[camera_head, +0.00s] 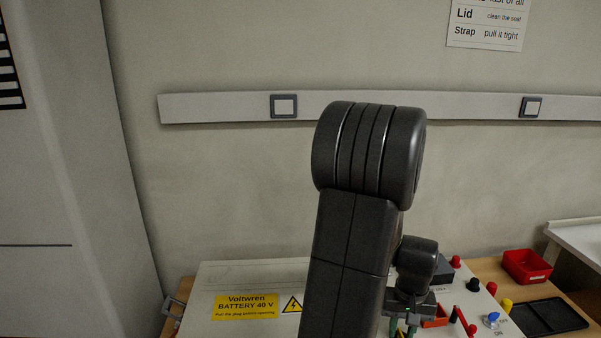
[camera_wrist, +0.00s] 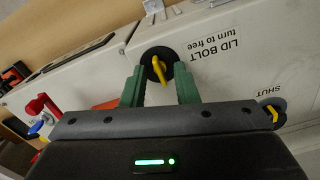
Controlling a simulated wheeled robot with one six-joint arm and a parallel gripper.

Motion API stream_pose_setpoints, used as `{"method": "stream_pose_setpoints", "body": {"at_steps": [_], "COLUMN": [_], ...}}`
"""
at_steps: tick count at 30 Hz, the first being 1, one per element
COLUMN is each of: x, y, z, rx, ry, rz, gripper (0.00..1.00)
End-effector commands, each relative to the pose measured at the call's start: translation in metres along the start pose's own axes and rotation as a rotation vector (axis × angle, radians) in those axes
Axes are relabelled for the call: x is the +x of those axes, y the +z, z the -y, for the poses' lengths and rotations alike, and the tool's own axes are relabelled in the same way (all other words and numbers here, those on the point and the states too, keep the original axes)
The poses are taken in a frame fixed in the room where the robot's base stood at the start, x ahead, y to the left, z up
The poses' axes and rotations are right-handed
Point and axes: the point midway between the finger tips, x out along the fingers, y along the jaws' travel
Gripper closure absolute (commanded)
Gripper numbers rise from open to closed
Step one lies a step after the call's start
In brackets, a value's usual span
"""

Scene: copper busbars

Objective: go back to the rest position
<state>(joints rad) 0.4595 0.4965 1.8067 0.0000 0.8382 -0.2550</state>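My gripper shows in the wrist view (camera_wrist: 160,78) with its two green fingers spread apart and nothing held between them. A yellow lid bolt handle (camera_wrist: 158,68) on a dark round base lies just beyond the fingertips, in the gap between them; I cannot tell whether they touch it. In the head view my gripper (camera_head: 402,328) is low in the picture, over the battery box, mostly hidden by my arm.
The pale battery box (camera_head: 235,280) stands on a wooden table. Red, black and yellow terminals and a blue knob (camera_head: 491,320) stand up at its right. A red bin (camera_head: 527,266) and black tray (camera_head: 548,316) are further right. A yellow latch (camera_wrist: 271,114) is marked SHUT.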

Motion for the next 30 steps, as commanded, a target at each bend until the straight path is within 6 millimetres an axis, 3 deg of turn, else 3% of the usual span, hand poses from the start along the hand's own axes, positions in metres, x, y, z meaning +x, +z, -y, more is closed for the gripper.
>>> {"method": "stream_pose_setpoints", "body": {"at_steps": [30], "x": [-0.0003], "y": [-0.0001], "z": [0.0], "rx": [0.829], "ry": [0.0], "rz": [0.0], "gripper": [0.73]}}
